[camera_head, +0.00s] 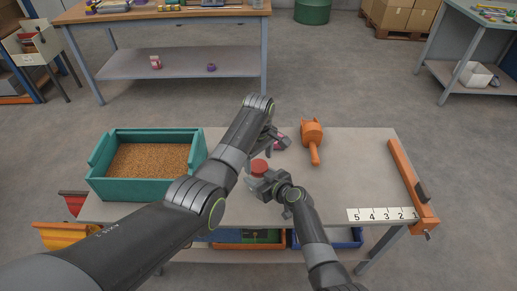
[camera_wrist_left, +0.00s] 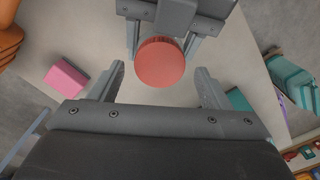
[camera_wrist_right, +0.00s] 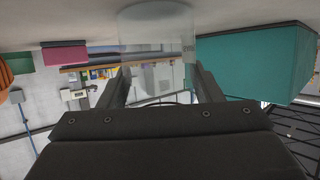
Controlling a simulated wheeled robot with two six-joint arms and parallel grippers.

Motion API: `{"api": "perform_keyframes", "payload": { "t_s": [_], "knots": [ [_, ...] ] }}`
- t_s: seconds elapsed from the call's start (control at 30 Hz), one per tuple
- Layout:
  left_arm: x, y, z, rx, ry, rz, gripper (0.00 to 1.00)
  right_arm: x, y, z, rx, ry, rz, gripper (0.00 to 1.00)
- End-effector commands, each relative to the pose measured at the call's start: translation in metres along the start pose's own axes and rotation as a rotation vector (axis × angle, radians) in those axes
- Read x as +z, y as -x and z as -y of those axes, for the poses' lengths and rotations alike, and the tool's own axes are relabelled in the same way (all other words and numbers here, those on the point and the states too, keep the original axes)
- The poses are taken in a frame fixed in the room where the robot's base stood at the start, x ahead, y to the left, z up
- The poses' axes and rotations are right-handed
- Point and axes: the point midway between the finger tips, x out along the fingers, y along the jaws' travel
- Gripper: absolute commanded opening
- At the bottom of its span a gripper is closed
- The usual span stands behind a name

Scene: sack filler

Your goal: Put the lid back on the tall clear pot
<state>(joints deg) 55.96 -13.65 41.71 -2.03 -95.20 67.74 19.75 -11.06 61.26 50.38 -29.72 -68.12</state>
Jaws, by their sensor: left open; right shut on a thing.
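A red round lid (camera_head: 259,167) shows near the table's middle, between my two grippers. In the left wrist view the lid (camera_wrist_left: 160,63) appears face-on, flanked by the right gripper's fingers. The tall clear pot (camera_wrist_right: 158,40) stands between the right gripper's fingers in the right wrist view, which is upside down. My right gripper (camera_head: 268,186) is shut on the pot. My left gripper (camera_head: 271,148) is open and empty, its fingers apart above the lid. The lid appears at the pot's top, but I cannot tell whether it is seated; the pot's rim is hidden.
A teal bin of grain (camera_head: 150,160) stands at the table's left. A pink block (camera_wrist_left: 66,77) lies near the left gripper. An orange scoop (camera_head: 312,140) lies behind to the right. An orange bar (camera_head: 408,180) and number strip (camera_head: 382,214) lie at the right. The right-centre table is clear.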

Motion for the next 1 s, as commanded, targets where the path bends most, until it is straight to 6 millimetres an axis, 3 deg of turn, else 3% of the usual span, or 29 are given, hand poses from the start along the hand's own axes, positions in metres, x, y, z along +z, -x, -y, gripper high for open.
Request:
{"api": "perform_keyframes", "payload": {
  "t_s": [0.2,0.57,0.9,1.0],
  "knots": [
    [0.0,-0.019,0.0,0.0,0.0,0.0,0.71,0.0,0.0,0.0,0.0,0.0,0.0,0.0],
    [0.0,-0.022,0.0,0.001,0.0,-0.001,0.69,0.0,0.0,0.0,0.0,0.0,0.0,0.0],
    [0.0,-0.021,0.0,0.001,0.0,-0.001,0.25,0.0,0.0,0.0,0.0,0.0,0.0,0.0],
    [0.0,-0.021,0.0,0.001,-0.012,-0.001,0.25,0.0,0.0,0.0,0.0,0.0,0.0,0.0]
  ]
}}
